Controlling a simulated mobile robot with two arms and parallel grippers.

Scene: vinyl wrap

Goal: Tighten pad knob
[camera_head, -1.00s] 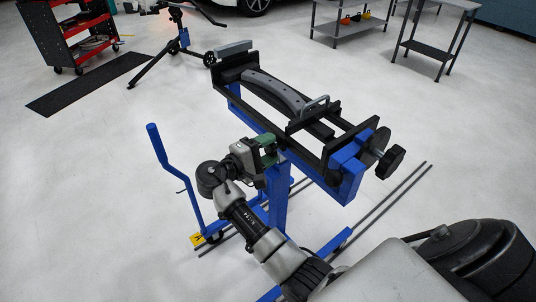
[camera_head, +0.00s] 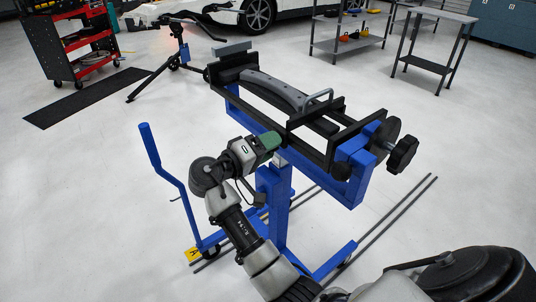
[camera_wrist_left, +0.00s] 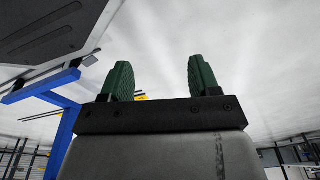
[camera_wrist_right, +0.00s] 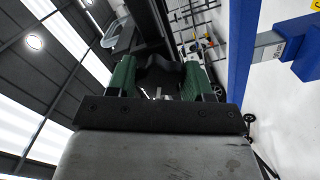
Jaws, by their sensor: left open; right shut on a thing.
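A blue and black clamping stand (camera_head: 262,185) carries a long black frame with a curved grey part (camera_head: 270,90) lying along it. My right gripper (camera_head: 271,141) is at the near side of this frame. In the right wrist view its green fingers (camera_wrist_right: 160,78) are shut on a black lobed knob (camera_wrist_right: 160,70). In the head view the fingers hide that knob. A larger black knob (camera_head: 403,155) stands free at the right end of the frame. My left gripper (camera_wrist_left: 158,78) is open and empty in the left wrist view; I cannot make it out in the head view.
A blue handle bar (camera_head: 160,165) rises left of the stand. Thin rails (camera_head: 395,212) lie on the floor at right. A red tool cart (camera_head: 75,45), a black mat (camera_head: 85,97) and grey shelves (camera_head: 440,50) stand farther back. The floor around is mostly clear.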

